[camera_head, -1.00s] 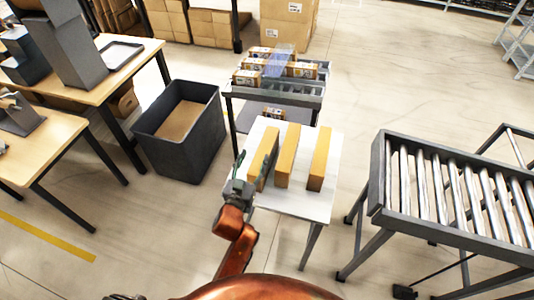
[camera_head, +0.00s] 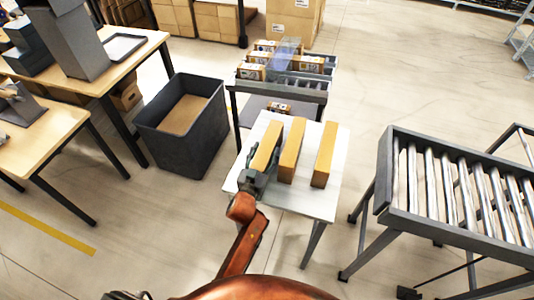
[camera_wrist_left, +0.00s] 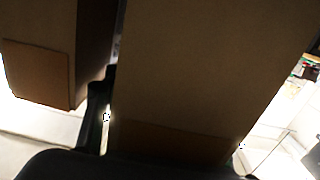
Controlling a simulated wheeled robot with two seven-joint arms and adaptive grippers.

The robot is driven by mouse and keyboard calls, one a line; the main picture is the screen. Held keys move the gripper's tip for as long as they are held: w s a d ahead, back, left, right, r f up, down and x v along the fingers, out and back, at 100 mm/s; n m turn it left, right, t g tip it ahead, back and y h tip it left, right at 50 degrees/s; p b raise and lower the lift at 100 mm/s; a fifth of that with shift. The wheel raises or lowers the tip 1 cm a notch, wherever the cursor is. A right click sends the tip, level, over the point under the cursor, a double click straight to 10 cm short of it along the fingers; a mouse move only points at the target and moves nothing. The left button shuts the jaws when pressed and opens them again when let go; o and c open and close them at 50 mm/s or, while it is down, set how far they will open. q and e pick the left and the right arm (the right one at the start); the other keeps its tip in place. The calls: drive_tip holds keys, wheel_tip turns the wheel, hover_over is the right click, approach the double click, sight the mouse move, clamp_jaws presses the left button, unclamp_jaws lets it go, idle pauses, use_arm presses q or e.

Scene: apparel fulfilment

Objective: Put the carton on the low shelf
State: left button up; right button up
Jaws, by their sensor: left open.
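Three long tan cartons stand side by side on a white table: a left carton (camera_head: 266,143), a middle carton (camera_head: 291,150) and a right carton (camera_head: 323,155). My left gripper (camera_head: 258,172) is open at the near end of the left carton. In the left wrist view a carton (camera_wrist_left: 205,70) fills the middle, between the open fingers; whether they touch it cannot be told. Another carton (camera_wrist_left: 40,60) stands to its left there. Behind the table, a rack has a low shelf (camera_head: 255,106) under its roller top, with a small carton (camera_head: 279,108) on it. My right gripper is not seen.
The white table (camera_head: 310,202) has bare space at its front. A dark bin (camera_head: 182,148) stands to its left and a roller conveyor (camera_head: 455,190) to its right. Several small cartons (camera_head: 251,71) sit on the rack's top. Wooden workbenches (camera_head: 40,135) stand at the left.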

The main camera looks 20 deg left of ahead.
use_arm(q)
drive_tip(key=shift+w, duration=0.25)
drive_tip(key=shift+c, duration=0.4)
drive_tip(key=c, duration=1.3)
drive_tip(key=shift+r, duration=0.1)
clamp_jaws()
